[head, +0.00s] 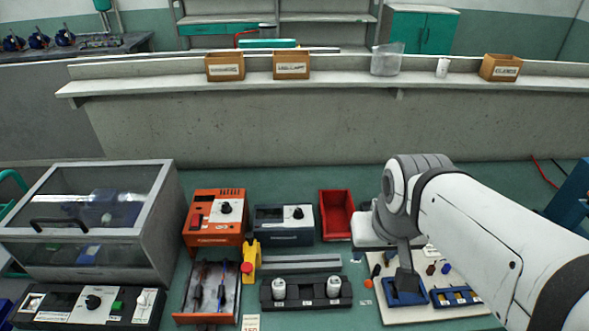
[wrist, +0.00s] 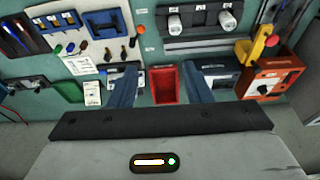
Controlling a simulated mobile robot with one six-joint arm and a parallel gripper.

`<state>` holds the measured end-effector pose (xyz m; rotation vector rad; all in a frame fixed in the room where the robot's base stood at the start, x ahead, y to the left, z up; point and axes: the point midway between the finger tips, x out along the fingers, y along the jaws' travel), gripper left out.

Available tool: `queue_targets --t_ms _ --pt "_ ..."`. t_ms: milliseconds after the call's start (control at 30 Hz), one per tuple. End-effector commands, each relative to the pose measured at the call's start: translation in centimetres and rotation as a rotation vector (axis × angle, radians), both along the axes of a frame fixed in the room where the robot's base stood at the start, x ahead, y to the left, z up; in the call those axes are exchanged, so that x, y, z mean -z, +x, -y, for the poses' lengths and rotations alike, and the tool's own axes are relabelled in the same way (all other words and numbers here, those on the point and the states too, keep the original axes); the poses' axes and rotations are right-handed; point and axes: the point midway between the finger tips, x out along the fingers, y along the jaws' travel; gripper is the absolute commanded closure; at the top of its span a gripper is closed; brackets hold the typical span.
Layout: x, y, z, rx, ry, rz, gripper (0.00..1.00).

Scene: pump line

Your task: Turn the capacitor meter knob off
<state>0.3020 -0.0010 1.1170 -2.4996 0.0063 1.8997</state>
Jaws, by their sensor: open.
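A dark blue-grey meter box (head: 284,225) with a pale face and a black knob (head: 298,212) stands mid-bench, between an orange instrument and a red bin. It is the likely capacitor meter, but its label is too small to read. In the wrist view the meter (wrist: 222,76) is partly hidden behind the right finger, and its knob setting cannot be read. My gripper (wrist: 165,76) is open and empty, its two blue fingers spread to either side of the red bin in the picture. In the head view my arm is right of the meter.
An orange instrument (head: 215,216) with its own black knob is left of the meter; the red bin (head: 336,214) is right of it. A yellow piece with a red button (head: 249,262) and a dark fixture (head: 305,291) stand in front. A glass-lidded box (head: 98,220) fills the left.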

Motion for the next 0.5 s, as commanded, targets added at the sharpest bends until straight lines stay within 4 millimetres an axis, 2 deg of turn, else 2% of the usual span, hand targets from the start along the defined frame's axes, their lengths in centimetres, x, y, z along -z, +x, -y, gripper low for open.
queue_targets --t_ms 167,367,500 --pt "-0.5 3.2 0.0 -0.014 0.007 -0.031 0.55" --pt "-0.3 10.6 -1.9 -0.015 0.013 -0.097 0.55" --pt "1.2 16.0 -3.9 -0.015 0.014 -0.142 0.55"
